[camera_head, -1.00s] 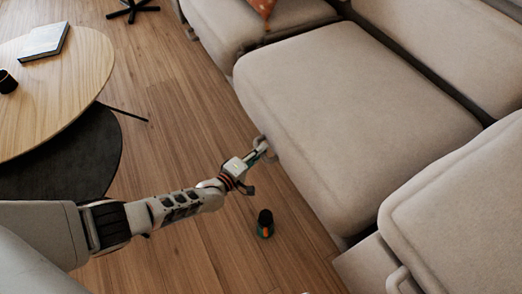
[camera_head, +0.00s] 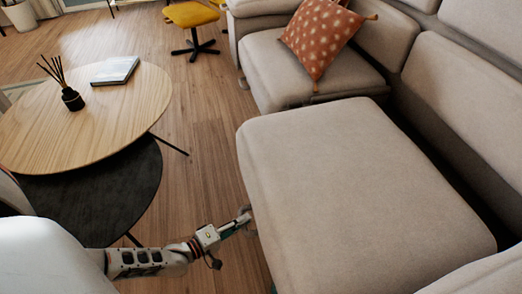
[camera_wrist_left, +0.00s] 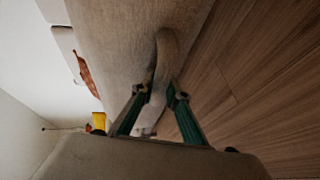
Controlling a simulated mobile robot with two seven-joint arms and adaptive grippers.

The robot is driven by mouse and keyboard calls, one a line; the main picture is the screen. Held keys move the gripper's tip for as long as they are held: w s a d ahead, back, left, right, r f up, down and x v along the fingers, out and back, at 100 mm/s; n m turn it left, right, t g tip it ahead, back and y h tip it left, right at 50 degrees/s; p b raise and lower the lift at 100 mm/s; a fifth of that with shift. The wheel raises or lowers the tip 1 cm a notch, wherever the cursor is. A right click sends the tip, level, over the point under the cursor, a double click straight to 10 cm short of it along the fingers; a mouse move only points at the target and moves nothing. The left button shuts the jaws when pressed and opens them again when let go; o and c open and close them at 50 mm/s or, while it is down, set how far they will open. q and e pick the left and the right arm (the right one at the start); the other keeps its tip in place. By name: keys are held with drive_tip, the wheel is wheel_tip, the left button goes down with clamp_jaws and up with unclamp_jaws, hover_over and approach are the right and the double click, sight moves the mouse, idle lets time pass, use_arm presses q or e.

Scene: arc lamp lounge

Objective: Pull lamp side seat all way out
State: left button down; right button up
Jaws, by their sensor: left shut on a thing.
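The beige sofa seat (camera_head: 350,190) fills the middle of the head view. It juts out a little past the front of the neighbouring seat, and a dark gap shows between it and its backrest. My left gripper (camera_head: 243,221) is at the front edge of this seat, low down. In the left wrist view its two green fingers (camera_wrist_left: 158,95) are closed on a pale loop handle (camera_wrist_left: 167,52) on the seat front (camera_wrist_left: 118,40). No lamp shows, and my right gripper is out of view.
A round wooden table (camera_head: 100,115) with a book (camera_head: 115,71) and a reed diffuser (camera_head: 72,98) stands at left, beside a lower dark table (camera_head: 90,195). A strip of wood floor (camera_head: 205,150) is clear between tables and sofa. A patterned cushion (camera_head: 322,38) lies on the far seat.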

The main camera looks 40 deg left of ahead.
use_arm(q)
drive_tip(key=shift+s+a, duration=1)
drive_tip(key=shift+s, duration=0.2)
drive_tip(key=shift+f, duration=0.1)
drive_tip(key=c, duration=2)
unclamp_jaws()
drive_tip(key=shift+s+a, duration=0.1)
drive_tip(key=shift+o, duration=0.2)
drive_tip(key=v, duration=1.2)
